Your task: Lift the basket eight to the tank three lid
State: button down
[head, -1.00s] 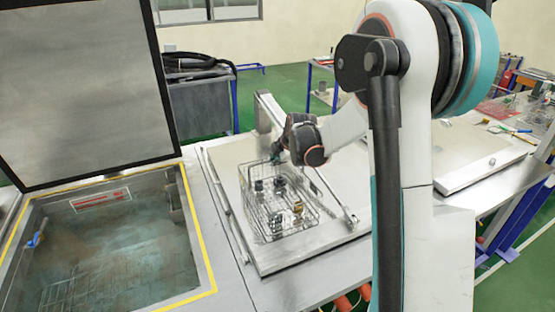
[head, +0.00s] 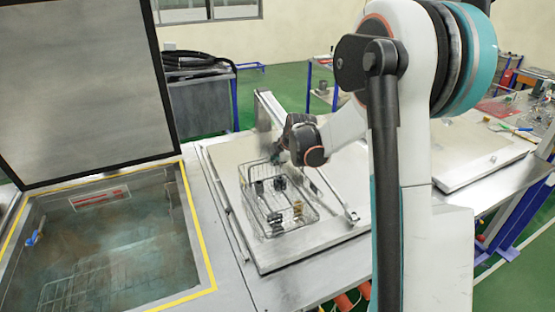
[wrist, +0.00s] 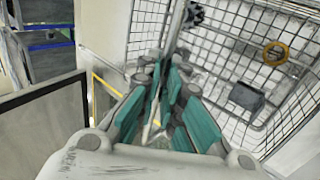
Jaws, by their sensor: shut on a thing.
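The wire basket (head: 284,210) is over the closed metal lid (head: 224,166) right of the open tank. I cannot tell whether its base touches the lid. It holds several small dark parts and a brass-coloured one. My gripper (head: 279,157) is at the basket's far end, shut on it. In the wrist view, the teal-padded fingers (wrist: 168,80) are closed around a bar of the basket, and the wire mesh (wrist: 222,48) spreads to the right. A yellow ring (wrist: 276,53) and a dark grey block (wrist: 246,96) show inside. No numbers are readable.
The open tank (head: 206,262) at left has a yellow-edged rim, liquid and a submerged wire rack. Its dark-framed lid (head: 80,85) stands raised. Another closed lid (head: 475,160) lies at right behind my arm. A dark cart (head: 200,100) stands behind.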

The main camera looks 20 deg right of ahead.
jog(key=c, duration=1.7)
grip_release()
jog(key=shift+r, duration=0.1)
jog(key=shift+s, duration=0.1)
jog(key=s+r+p, duration=0.2)
jog(key=r, duration=0.5)
jog(key=s+r+p, duration=0.2)
jog(key=r+p, duration=0.1)
jog(key=r, duration=0.4)
jog(key=s+r+p, duration=0.2)
jog(key=s+r, duration=0.1)
jog(key=r, duration=0.4)
jog(key=shift+r+p, duration=0.2)
jog(key=shift+p, duration=0.2)
